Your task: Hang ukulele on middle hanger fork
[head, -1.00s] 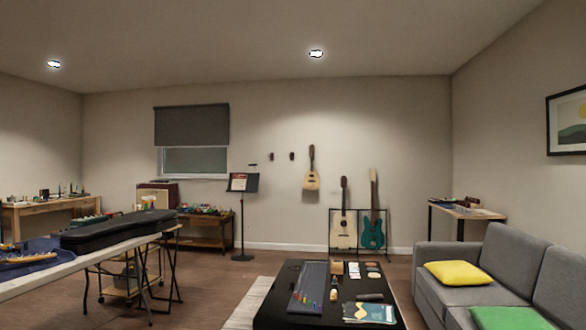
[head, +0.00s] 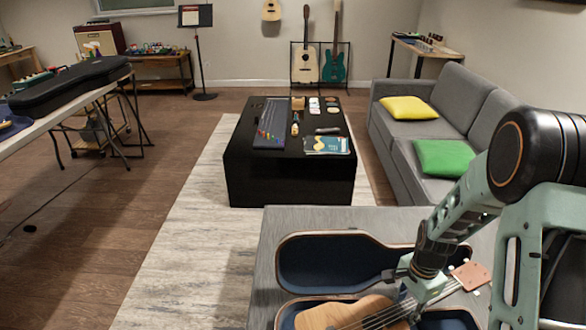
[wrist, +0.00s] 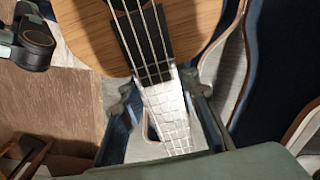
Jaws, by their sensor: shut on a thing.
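The ukulele has a light wooden body (head: 345,312) and a dark fretboard with strings. In the head view it lies over the lower shell of an open case, at the bottom edge. My gripper (head: 422,290) is shut on its neck. In the wrist view the neck (wrist: 165,115) runs between the two fingers of my gripper (wrist: 162,98), with the body (wrist: 85,30) at the top. I cannot tell whether the ukulele is clear of the case. The hanger forks are out of view now.
The open case's blue-lined lid (head: 335,265) stands behind the ukulele on a grey table (head: 275,222). A black low table (head: 240,165) with small items, a grey sofa (head: 455,95) and a guitar stand (head: 347,62) are beyond. Left of the rug (head: 190,215) is bare floor.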

